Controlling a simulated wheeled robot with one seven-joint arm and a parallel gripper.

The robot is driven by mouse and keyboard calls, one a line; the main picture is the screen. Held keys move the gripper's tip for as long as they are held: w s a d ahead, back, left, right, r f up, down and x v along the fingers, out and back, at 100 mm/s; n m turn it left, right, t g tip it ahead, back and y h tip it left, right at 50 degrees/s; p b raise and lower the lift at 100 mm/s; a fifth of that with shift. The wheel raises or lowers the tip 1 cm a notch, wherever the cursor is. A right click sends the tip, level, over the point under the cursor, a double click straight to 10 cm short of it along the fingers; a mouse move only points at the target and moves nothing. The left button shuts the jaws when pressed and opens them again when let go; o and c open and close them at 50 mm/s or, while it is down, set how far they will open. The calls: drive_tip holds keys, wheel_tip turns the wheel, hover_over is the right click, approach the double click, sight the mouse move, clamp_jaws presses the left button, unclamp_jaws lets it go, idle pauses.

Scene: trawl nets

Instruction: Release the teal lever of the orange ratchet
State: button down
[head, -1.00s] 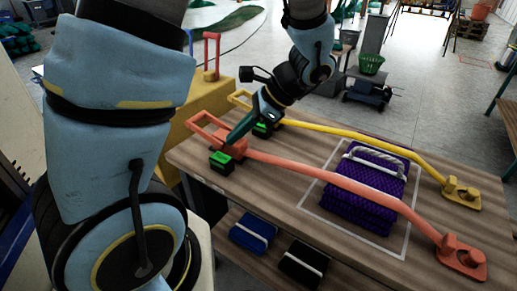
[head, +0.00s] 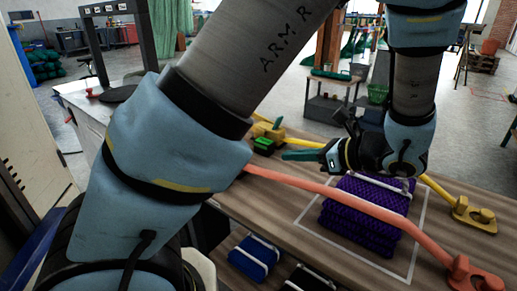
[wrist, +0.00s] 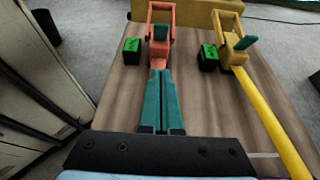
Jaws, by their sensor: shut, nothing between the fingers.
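The orange ratchet (wrist: 161,52) shows at the top of the wrist view, with its frame pointing away from me. Its small teal lever (wrist: 160,33) stands inside the frame. In the head view my arm hides the orange ratchet; only its orange strap (head: 345,196) shows, running right to an orange end fitting (head: 470,275). My gripper (head: 286,155) has long teal fingers, shut and empty, pointing left above the table. In the wrist view my gripper (wrist: 158,74) appears over the orange strap, short of the ratchet and apart from the lever.
A yellow ratchet (wrist: 234,44) with a teal lever stands to the right, beside a yellow strap (wrist: 270,115). Black boxes with green tops sit left of the orange ratchet (wrist: 131,51) and left of the yellow one (wrist: 208,58). A purple bundle (head: 360,232) lies under the orange strap.

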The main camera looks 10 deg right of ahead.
drive_tip(key=p+x, duration=0.1)
drive_tip(key=x, duration=0.9)
drive_tip(key=shift+a, duration=0.2)
drive_tip(key=shift+w+a+r+p, duration=0.35)
drive_tip(key=shift+w+a, duration=0.2)
drive_tip(key=shift+w, duration=0.1)
drive_tip(key=shift+w+a+r+p, duration=0.2)
drive_tip(key=shift+w+a+r, duration=0.2)
drive_tip(key=shift+w+a, duration=0.2)
drive_tip(key=shift+w+r, duration=0.1)
drive_tip(key=shift+r+p, duration=0.15)
drive_tip(key=shift+p, duration=0.3)
